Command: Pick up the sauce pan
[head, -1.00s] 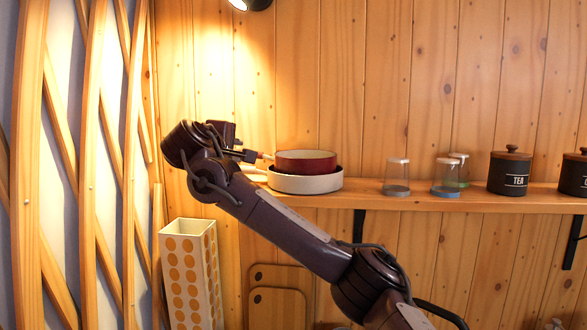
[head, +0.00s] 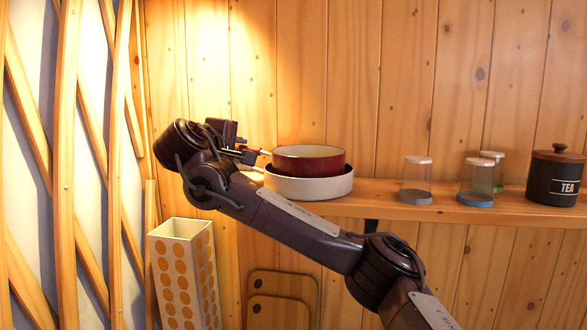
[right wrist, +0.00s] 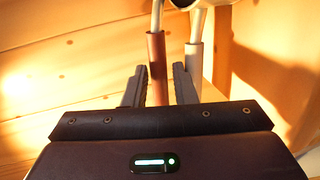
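A dark red pan (head: 310,161) sits stacked on a white pan (head: 309,186) at the left end of the shelf. In the right wrist view, a brown handle grip (right wrist: 157,66) stands between the fingers of my right gripper (right wrist: 160,84), with a narrow gap visible on the right side. A paler grip (right wrist: 194,62) is just right of the fingers. In the head view, my right gripper (head: 252,155) is left of the red pan at its handle, partly hidden by its own wrist. My left gripper is not in view.
The wooden shelf (head: 390,198) holds several lidded glass jars (head: 415,182) and a black TEA canister (head: 555,177) to the right. A tall dotted box (head: 184,280) and cutting boards (head: 282,297) are below. A wooden lattice (head: 65,160) is at the left.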

